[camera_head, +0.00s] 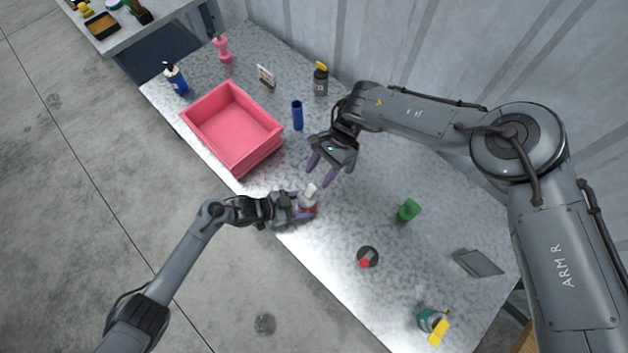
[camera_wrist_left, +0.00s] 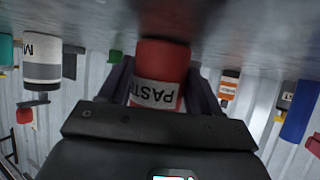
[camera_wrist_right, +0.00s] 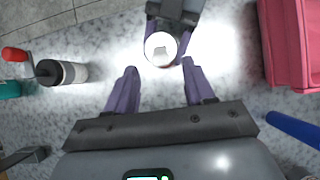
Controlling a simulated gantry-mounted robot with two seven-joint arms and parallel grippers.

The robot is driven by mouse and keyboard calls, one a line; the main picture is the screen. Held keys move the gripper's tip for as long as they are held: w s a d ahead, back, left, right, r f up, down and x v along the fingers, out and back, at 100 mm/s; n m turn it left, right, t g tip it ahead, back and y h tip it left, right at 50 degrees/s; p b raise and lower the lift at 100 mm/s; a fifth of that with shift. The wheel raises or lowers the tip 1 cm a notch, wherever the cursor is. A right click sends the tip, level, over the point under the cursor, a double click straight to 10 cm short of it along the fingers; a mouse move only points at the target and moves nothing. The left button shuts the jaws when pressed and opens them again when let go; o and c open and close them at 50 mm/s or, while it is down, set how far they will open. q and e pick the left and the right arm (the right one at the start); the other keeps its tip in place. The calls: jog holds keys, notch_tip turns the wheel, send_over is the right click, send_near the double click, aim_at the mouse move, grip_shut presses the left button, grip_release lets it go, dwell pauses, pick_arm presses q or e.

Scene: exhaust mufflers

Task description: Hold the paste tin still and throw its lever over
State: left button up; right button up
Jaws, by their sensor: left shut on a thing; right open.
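The paste tin is red with a white label reading PASTE (camera_wrist_left: 155,92). It stands on the speckled table near its front edge, and in the head view the tin (camera_head: 308,206) is partly hidden by fingers. My left gripper (camera_head: 298,206) is shut around its sides; its dark fingers flank the tin in the left wrist view. The tin's pale lever (camera_head: 310,190) sticks up on top; from above, the right wrist view shows a bright round top with a small greyish lever (camera_wrist_right: 161,55). My right gripper (camera_head: 322,172) is open and empty, just behind and above the tin, not touching it.
A pink crate (camera_head: 238,163) stands left of the tin, with a blue cylinder (camera_head: 297,115) behind.

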jog(key=v, duration=0.6)
jog(key=shift+r, duration=0.1)
pick_arm(q)
jog(key=o, duration=0.9)
